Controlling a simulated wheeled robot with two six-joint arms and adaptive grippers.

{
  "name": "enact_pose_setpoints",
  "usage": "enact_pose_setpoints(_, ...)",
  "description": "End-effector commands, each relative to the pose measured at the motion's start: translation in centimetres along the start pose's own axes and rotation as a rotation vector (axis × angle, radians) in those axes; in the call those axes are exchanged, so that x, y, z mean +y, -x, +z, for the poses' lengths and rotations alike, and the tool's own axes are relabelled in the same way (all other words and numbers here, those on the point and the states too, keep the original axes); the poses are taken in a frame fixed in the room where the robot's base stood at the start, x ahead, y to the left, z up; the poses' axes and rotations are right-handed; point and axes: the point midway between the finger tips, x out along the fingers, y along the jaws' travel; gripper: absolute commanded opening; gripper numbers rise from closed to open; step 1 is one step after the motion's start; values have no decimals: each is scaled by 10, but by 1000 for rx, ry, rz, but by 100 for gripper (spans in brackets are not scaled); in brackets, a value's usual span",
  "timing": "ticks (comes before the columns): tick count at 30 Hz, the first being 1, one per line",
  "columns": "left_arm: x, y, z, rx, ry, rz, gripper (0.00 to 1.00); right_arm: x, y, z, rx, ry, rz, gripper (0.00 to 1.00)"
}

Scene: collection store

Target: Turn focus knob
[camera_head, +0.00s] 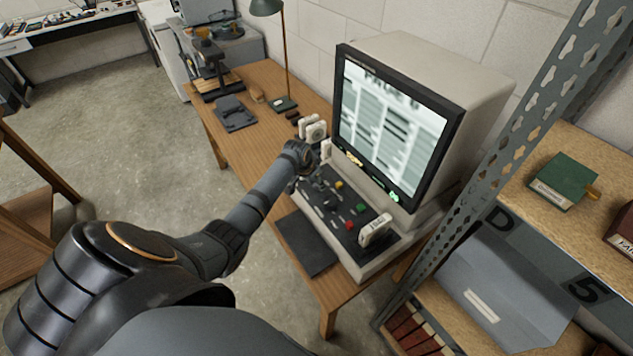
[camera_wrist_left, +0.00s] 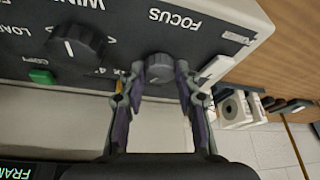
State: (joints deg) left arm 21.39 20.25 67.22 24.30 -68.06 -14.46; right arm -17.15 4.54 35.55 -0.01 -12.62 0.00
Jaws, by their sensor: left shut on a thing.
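The microfilm reader (camera_head: 485,75) stands on the wooden desk, its lit screen (camera_head: 390,125) showing a page that looks blurred. Its black control panel (camera_head: 347,228) faces the desk front. The grey focus knob (camera_wrist_left: 160,82) is on the panel beside the printed word FOCUS (camera_wrist_left: 174,19) in the left wrist view. My left gripper (camera_wrist_left: 160,68) has one finger on each side of the knob and is shut on it. In the head view my left gripper (camera_head: 304,178) is at the panel's far left end, and the knob is hidden there. My right gripper is not in view.
A larger wind knob (camera_wrist_left: 78,46) and a green button (camera_wrist_left: 41,76) are on the same panel. White film boxes (camera_head: 314,130) stand close past the gripper. A lamp (camera_head: 284,103) stands farther back. A metal shelf post (camera_head: 500,150) rises at the right.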

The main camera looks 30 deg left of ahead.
Motion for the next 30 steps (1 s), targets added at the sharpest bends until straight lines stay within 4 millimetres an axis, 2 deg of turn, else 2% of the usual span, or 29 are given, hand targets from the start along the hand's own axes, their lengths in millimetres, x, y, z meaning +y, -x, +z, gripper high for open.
enact_pose_setpoints(12,-2,0,-1,2,-169,69,1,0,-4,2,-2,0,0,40)
enact_pose_setpoints(28,-2,0,-1,2,-191,78,1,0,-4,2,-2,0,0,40)
enact_pose_setpoints(29,-2,0,-1,2,-191,78,35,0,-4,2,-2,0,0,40)
enact_pose_setpoints(30,-2,0,-1,2,-191,78,40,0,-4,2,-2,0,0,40)
